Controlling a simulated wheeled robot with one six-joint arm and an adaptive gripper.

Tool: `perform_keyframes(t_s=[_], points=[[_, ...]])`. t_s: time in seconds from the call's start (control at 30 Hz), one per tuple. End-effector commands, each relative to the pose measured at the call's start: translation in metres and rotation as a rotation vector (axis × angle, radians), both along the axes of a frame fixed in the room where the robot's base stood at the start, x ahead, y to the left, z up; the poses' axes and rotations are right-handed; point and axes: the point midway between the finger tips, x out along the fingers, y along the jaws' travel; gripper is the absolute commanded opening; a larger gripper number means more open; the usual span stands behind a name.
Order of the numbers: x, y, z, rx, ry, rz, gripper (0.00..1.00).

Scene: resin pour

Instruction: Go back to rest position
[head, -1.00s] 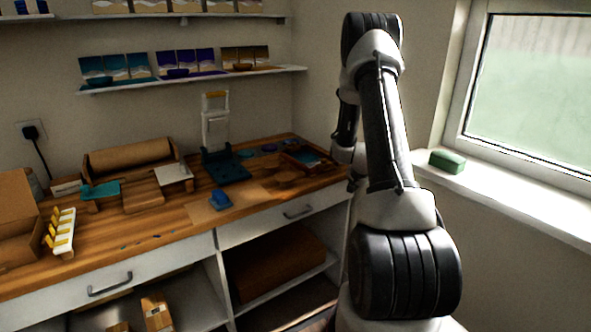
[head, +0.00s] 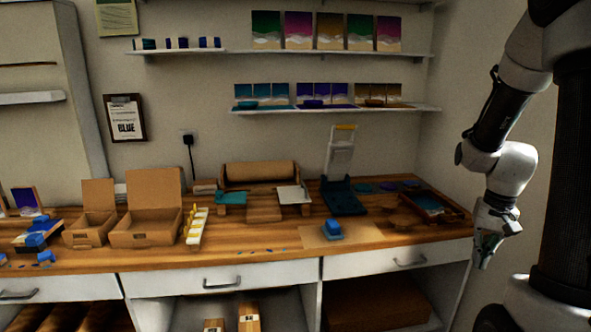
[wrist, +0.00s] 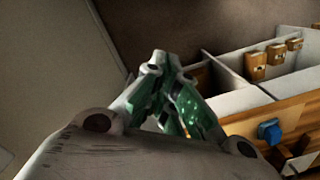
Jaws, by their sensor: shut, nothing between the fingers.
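My gripper (head: 484,262) hangs at the right of the head view, in front of the right end of the wooden workbench (head: 270,238), pointing down. It is shut and empty. In the wrist view the green-lined fingers of my gripper (wrist: 160,62) meet at their tips, with nothing between them. My arm is folded at the right edge of the head view.
The bench carries a blue block (head: 333,229), a dark press (head: 342,197), a wooden tray (head: 432,206), open cardboard boxes (head: 146,225) and a white rack (head: 196,226). Drawers and open shelves lie below. Wall shelves (head: 335,109) hold cards. Floor shows beneath the gripper in the wrist view.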

Motion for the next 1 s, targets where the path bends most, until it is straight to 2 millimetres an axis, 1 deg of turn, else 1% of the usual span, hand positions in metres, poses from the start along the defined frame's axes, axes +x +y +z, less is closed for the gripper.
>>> perform_keyframes(t_s=[0.03,0.1,0.2,0.3,0.43,0.53,0.7,0.8,1.0], points=[[-0.012,0.014,0.022,-0.005,-0.005,0.056,0.00],[-0.032,0.032,0.048,-0.009,-0.006,0.130,0.00],[-0.060,0.054,0.079,-0.023,-0.019,0.226,0.00],[-0.085,0.073,0.105,-0.044,-0.056,0.305,0.00],[-0.109,0.091,0.132,-0.084,-0.146,0.386,0.00],[-0.118,0.102,0.148,-0.114,-0.241,0.432,0.00],[-0.122,0.115,0.172,-0.141,-0.367,0.486,0.00],[-0.122,0.120,0.179,-0.145,-0.400,0.507,0.00],[-0.121,0.122,0.179,-0.142,-0.400,0.516,0.00]])
